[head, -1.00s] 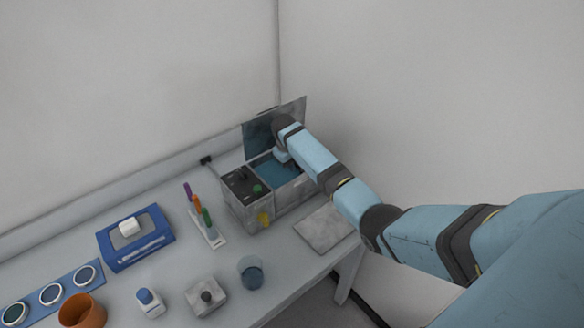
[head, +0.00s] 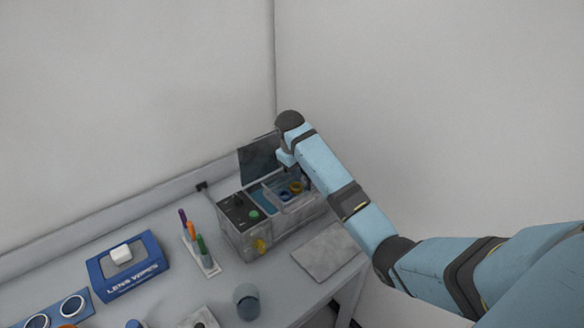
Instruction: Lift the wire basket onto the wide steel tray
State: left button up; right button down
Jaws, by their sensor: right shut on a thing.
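The wire basket (head: 272,197) shows as a pale, see-through box with a blue ring and a yellow ring inside. It is at the mouth of the grey bath tank (head: 263,238), over its blue liquid. My right gripper (head: 288,173) is above the basket, shut on it; its fingertips are small and partly hidden by my arm. The wide steel tray (head: 328,253) lies flat and empty on the bench, in front of the tank to the right. My left gripper is not in view.
The tank's raised lid (head: 258,160) stands behind the basket. A rack with colored pens (head: 203,252), a blue wipes box (head: 127,265) and a grey-blue cup (head: 247,302) stand to the left and front. The tray lies near the bench's right edge.

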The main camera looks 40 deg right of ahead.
pick_arm(q)
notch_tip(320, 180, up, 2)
jog(key=p, duration=0.3)
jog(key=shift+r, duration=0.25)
pick_arm(e)
jog(key=s+d+r, duration=0.1)
jog(key=s+r, duration=0.1)
jog(key=s, duration=1.3)
jog(key=shift+s+d+r, duration=0.15)
jog(key=shift+s+r, duration=0.1)
jog(key=shift+r, duration=0.15)
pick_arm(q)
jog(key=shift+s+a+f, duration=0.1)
